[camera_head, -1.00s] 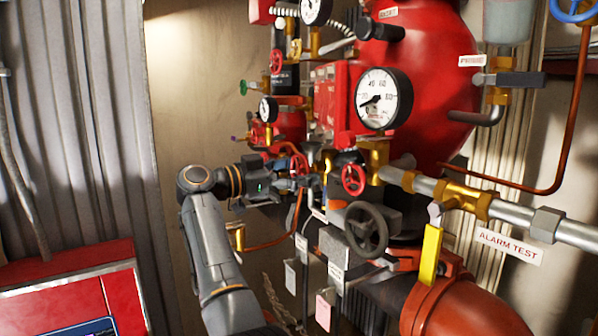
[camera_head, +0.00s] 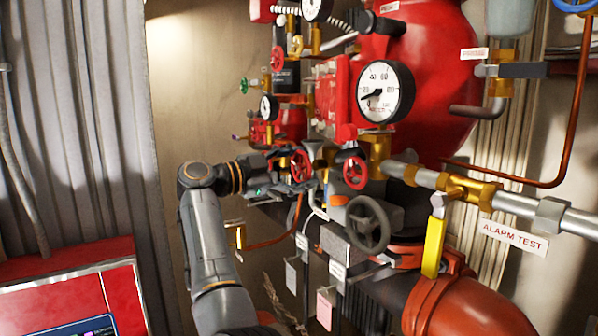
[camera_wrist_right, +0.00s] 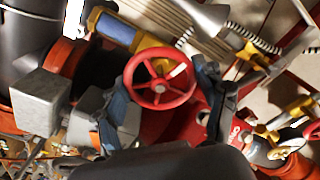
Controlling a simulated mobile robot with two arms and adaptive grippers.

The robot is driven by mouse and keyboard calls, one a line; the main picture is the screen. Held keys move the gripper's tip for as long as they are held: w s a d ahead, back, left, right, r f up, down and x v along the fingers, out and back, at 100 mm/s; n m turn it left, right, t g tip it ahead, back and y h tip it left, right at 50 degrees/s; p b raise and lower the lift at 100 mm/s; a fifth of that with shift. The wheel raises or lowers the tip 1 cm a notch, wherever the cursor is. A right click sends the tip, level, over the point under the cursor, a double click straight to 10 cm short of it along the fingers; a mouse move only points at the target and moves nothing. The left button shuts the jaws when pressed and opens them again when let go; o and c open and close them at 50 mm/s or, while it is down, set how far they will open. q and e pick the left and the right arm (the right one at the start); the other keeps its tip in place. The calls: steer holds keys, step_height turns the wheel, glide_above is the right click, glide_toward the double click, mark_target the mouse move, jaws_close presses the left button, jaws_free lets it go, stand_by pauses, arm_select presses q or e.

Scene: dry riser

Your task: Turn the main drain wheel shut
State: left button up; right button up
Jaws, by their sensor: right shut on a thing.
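A red handwheel with spokes (camera_head: 301,166) sits at the left of the valve cluster. My right gripper (camera_head: 290,172) reaches it from the left, with its jaws at the wheel. In the right wrist view, the red wheel (camera_wrist_right: 160,80) lies between the two fingers of my right gripper (camera_wrist_right: 165,108), which are shut on its rim from both sides. No label on this wheel is readable, so I cannot tell from a tag whether it is the main drain wheel. My left gripper is not in view.
A second red wheel (camera_head: 354,172) and a larger dark wheel (camera_head: 367,223) are close to the right. A pressure gauge (camera_head: 385,92), a yellow lever (camera_head: 433,246) and an alarm test pipe (camera_head: 515,204) crowd the right side. A red box (camera_head: 70,290) stands at lower left.

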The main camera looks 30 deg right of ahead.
steer(key=m+b, duration=0.1)
steer(key=m, duration=0.6)
steer(key=shift+b, duration=0.4)
steer(key=m, duration=0.4)
steer(key=shift+b, duration=0.4)
steer(key=m, duration=0.3)
steer(key=shift+m+b, duration=0.3)
steer(key=shift+b, duration=0.05)
steer(key=m, duration=0.3)
steer(key=shift+m+b, duration=0.3)
steer(key=m, duration=0.3)
steer(key=shift+m, duration=0.4)
steer(key=m+b, duration=0.1)
steer(key=m, duration=0.3)
steer(key=shift+m, duration=1.8)
